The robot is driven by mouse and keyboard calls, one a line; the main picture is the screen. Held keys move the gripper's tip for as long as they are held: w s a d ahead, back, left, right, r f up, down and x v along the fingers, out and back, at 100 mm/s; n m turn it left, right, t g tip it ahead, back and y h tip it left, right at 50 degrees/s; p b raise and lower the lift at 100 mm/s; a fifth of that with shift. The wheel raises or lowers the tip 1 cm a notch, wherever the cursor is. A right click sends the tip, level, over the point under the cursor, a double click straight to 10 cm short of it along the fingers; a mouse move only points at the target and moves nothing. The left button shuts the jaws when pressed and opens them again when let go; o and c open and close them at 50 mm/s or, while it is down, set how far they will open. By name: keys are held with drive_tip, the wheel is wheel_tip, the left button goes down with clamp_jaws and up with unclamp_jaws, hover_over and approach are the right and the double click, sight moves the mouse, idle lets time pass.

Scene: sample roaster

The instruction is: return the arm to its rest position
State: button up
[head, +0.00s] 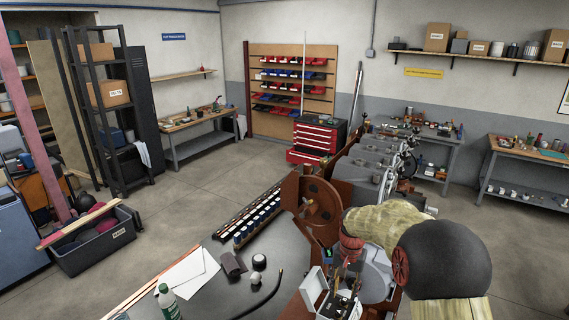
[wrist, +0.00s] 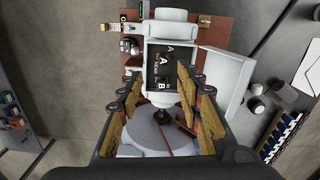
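My gripper (head: 341,296) is low over the machine at the front of the head view, pointing down. In the wrist view, its wood-toned fingers (wrist: 157,88) are spread wide apart with nothing held between them. Below and between them is a grey round tray (wrist: 150,143) with a dark hub and thin brown arms. A white box with a dark lettered panel (wrist: 165,70) lies just beyond the fingertips. My arm stretches over the roaster from the right in the head view and hides part of it. Whether the fingers touch anything is unclear.
The roaster's brown wheel (head: 321,202) and grey drums (head: 372,160) stand close behind my gripper. A dark bench top (head: 215,295) at left carries a row of small vials (head: 262,212), white paper (head: 190,272) and a bottle (head: 167,302). Open floor (head: 170,215) lies beyond.

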drive_tip(key=s+a+r+n+t+b, duration=0.1)
drive_tip(key=s+n+t+b, duration=0.1)
drive_tip(key=s+b, duration=0.7)
drive_tip(key=s+a+r+n+t+b, duration=0.1)
drive_tip(key=s+b, duration=0.8)
drive_tip(key=s, duration=1.6)
drive_tip(key=r+n+t, duration=0.1)
drive_tip(key=n+t, duration=0.1)
drive_tip(key=shift+s+a+t, duration=0.15)
drive_tip(key=shift+a+t, duration=0.15)
drive_tip(key=shift+a, duration=0.1)
